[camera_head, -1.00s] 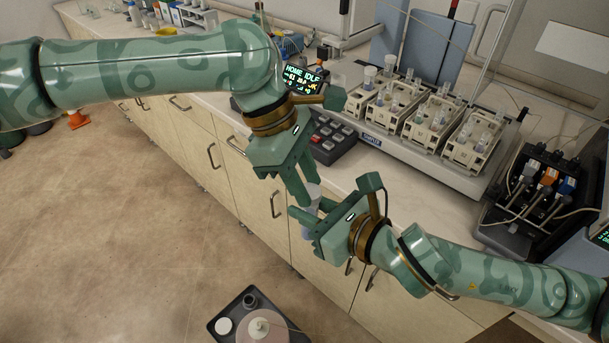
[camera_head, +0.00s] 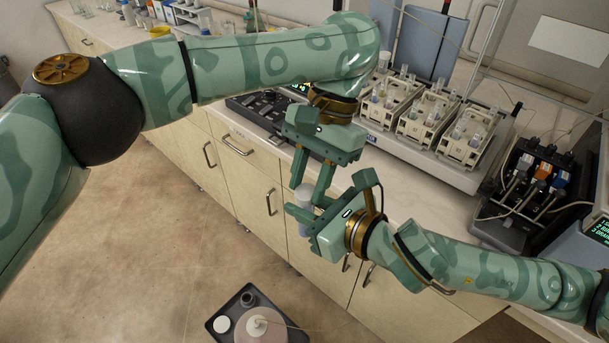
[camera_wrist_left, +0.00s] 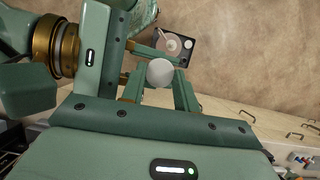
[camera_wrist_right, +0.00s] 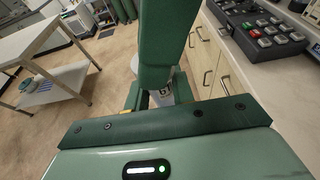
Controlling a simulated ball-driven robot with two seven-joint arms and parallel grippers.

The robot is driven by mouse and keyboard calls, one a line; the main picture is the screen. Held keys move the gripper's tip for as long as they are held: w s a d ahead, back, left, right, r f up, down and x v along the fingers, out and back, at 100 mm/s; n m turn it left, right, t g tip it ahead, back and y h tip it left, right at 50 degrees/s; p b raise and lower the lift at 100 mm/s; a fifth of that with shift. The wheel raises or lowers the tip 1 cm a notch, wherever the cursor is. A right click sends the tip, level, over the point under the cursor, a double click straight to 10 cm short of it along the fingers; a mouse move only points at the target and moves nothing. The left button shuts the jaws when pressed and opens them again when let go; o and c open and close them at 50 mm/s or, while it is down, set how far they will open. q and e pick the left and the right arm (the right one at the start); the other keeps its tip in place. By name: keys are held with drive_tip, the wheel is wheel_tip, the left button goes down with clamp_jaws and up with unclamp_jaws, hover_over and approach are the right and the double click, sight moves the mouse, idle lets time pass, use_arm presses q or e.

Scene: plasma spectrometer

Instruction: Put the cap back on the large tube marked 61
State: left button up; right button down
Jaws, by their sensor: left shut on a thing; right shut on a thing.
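My left gripper (camera_head: 313,184) points down from just above, shut on the round white cap (camera_wrist_left: 160,72). Seen from above in the left wrist view, the cap covers the tube's mouth. I cannot tell whether it touches or sits on the tube.
The counter's front edge and cabinet doors (camera_head: 270,200) are close behind the grippers. A sampler tray with several racks (camera_head: 425,115) and a black pump (camera_head: 525,190) stand on the counter. A dark tray with a pinkish vessel (camera_head: 230,310) is below. The floor at left is clear.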

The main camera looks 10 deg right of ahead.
use_arm(q)
drive_tip(key=shift+a+m, duration=0.1)
drive_tip(key=shift+m, duration=0.9)
drive_tip(key=o, duration=0.9)
drive_tip(key=shift+t, duration=0.3)
drive_tip(key=shift+w+r, duration=0.1)
drive_tip(key=shift+r, duration=0.2)
drive_tip(key=r+h, duration=0.1)
drive_tip(key=r, duration=0.1)
drive_tip(key=r+n+t+h, duration=0.1)
drive_tip(key=r, duration=0.1)
drive_tip(key=a+r+t, duration=0.1)
drive_tip(key=r, duration=0.1)
drive_tip(key=shift+s+h, duration=0.25)
drive_tip(key=shift+h, duration=0.15)
drive_tip(key=shift+s+d+r+h, duration=0.15)
drive_tip(key=shift+r+h, duration=0.15)
drive_tip(key=shift+r, duration=0.15)
drive_tip(key=shift+f, duration=0.1)
